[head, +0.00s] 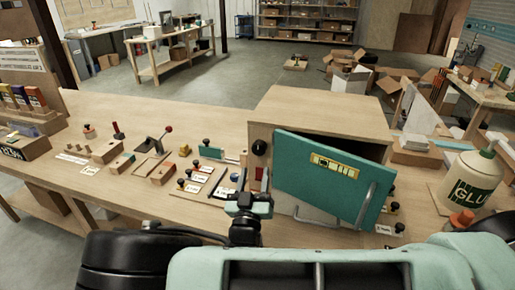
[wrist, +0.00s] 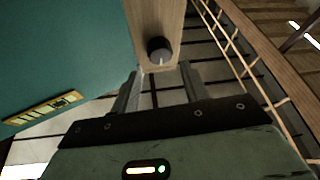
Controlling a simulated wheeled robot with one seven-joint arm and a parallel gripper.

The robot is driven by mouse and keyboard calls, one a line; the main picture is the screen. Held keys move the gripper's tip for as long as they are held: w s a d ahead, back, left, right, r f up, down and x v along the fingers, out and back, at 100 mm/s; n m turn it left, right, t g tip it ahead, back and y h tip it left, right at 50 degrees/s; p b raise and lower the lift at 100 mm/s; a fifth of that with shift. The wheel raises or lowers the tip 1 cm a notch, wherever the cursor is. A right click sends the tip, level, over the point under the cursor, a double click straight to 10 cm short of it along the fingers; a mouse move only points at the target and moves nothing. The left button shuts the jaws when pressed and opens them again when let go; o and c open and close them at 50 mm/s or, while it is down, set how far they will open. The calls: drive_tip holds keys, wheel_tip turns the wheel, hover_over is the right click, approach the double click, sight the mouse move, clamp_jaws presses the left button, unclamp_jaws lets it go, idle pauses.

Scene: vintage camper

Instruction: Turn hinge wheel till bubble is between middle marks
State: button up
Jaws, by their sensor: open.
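The hinge wheel, a round black knob (head: 259,147), is on the front edge of the wooden cabinet, left of its teal door (head: 300,180). It also shows in the wrist view (wrist: 160,48), with a pale mark on its face. The yellow level (head: 335,166) is on the door's upper part and appears tilted in the wrist view (wrist: 45,109). It has dark marks and pale windows, but the bubble is too small to make out. My gripper (head: 254,181) is below the wheel in the head view. Its open fingers (wrist: 160,73) point toward the wheel, with nothing visible between them.
The door stands ajar, with a grey handle (head: 365,205) projecting forward. Small wooden fixtures with knobs and a lever (head: 152,145) crowd the bench left of the cabinet. A glue bottle (head: 470,183) stands at the right. The cabinet top (head: 318,115) is bare.

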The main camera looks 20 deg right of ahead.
sight(258, 152)
drive_tip(key=p+x, duration=0.2)
drive_tip(key=x, duration=0.4)
drive_tip(key=shift+w+d+p, duration=0.1)
drive_tip(key=shift+w+p, duration=0.15)
drive_tip(key=shift+p, duration=0.05)
drive_tip(key=c, duration=0.7)
